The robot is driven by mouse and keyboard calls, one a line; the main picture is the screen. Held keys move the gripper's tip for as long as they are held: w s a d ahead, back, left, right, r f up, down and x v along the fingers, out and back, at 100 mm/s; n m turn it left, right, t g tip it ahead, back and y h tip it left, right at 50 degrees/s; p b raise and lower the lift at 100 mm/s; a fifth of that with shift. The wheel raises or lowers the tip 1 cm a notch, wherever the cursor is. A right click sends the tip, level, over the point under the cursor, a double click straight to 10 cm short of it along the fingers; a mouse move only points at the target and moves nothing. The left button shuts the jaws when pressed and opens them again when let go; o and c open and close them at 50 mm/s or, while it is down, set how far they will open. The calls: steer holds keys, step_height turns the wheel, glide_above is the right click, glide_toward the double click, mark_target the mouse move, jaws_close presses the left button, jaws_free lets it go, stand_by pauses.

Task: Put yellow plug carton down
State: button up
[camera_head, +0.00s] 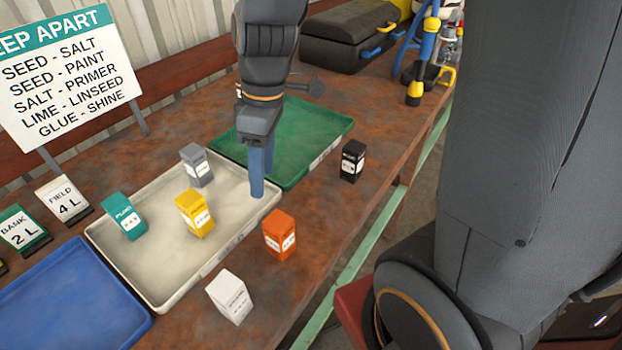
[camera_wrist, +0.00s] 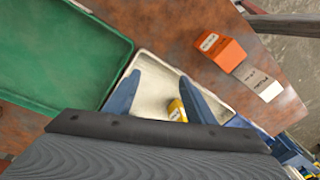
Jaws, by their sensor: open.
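The yellow plug carton (camera_head: 195,213) stands upright in the cream tray (camera_head: 162,301), right of the teal carton (camera_head: 125,216) and in front of the grey carton (camera_head: 196,165). In the wrist view the yellow carton (camera_wrist: 177,110) shows between the fingers, farther off. My gripper (camera_head: 262,188) has its blue fingers over the right part of the cream tray, apart from the yellow carton. In the wrist view my gripper (camera_wrist: 165,82) has its two fingers spread with nothing held between them.
A green tray (camera_head: 325,160) lies behind, a blue tray (camera_head: 75,300) at front left. Orange (camera_head: 279,233), white (camera_head: 230,297) and black (camera_head: 352,160) cartons stand on the bench. A sign (camera_head: 70,75), label stands (camera_head: 64,199) and a dark toolbox (camera_head: 345,35) line the back.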

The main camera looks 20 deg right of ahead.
steer(key=s+d+f+m, duration=0.1)
steer(key=d+m, duration=0.1)
steer(key=m, duration=0.1)
steer(key=s+d+m+h, duration=0.1)
steer(key=d+m, duration=0.2)
steer(key=s+d+f+m+t, duration=0.1)
steer(key=d+m, duration=0.1)
steer(key=m, duration=0.2)
steer(key=shift+d+f, duration=0.35)
steer(key=shift+s+d+f+m+h, duration=0.15)
steer(key=shift+d+m, duration=0.15)
steer(key=shift+m, duration=0.15)
steer(key=shift+s+d+f+m+h, duration=0.15)
steer(key=shift+d+m, duration=0.15)
steer(key=shift+m, duration=0.15)
steer(key=shift+r, duration=0.1)
